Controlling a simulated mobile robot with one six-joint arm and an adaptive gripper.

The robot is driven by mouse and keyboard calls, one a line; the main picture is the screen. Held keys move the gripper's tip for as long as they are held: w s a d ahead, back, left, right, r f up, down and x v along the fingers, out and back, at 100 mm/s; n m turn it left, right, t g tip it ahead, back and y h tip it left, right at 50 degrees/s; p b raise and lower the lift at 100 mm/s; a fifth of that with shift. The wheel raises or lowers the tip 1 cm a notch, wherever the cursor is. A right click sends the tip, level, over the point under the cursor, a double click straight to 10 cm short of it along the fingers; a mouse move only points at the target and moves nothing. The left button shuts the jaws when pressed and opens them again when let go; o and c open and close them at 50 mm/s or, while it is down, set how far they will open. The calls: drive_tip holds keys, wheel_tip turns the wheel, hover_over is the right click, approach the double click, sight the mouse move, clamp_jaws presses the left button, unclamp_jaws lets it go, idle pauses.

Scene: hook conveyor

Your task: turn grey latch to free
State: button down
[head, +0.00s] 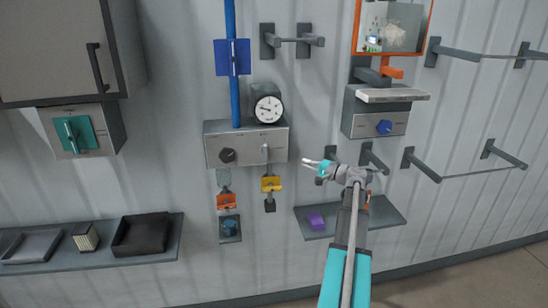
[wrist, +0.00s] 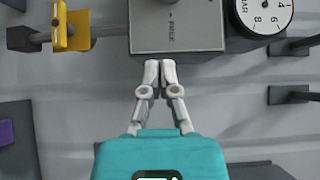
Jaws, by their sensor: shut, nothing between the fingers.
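The grey latch (head: 265,151) is a small upright lever on the right part of a metal control box (head: 245,143). In the wrist view the box (wrist: 195,38) fills the top middle. The latch is mostly cut off by the top edge there, so I cannot tell its exact position. My gripper (head: 307,164) is a little right of the box. In the wrist view my gripper (wrist: 160,66) has its fingertips together and empty, pointing at the box's end below a small printed label. It looks apart from the latch.
A black knob (head: 227,155) is on the same box, and a round gauge (head: 267,104) stands on top. A yellow tag (head: 271,184) hangs below. A shelf (head: 380,213) with a purple block (head: 316,220) is under my arm. Another box with a blue knob (head: 384,127) is at upper right.

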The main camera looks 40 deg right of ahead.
sight(265, 151)
drive_tip(key=x, duration=1)
drive_tip(key=a, duration=0.1)
drive_tip(key=w+a, duration=0.1)
drive_tip(key=shift+w+a, duration=0.15)
drive_tip(key=shift+a, duration=0.2)
drive_tip(key=shift+w+a, duration=0.3)
drive_tip(key=shift+a, duration=0.1)
drive_tip(key=shift+s+d+f, duration=0.1)
drive_tip(key=shift+d, duration=0.05)
drive_tip(key=shift+b, duration=0.4)
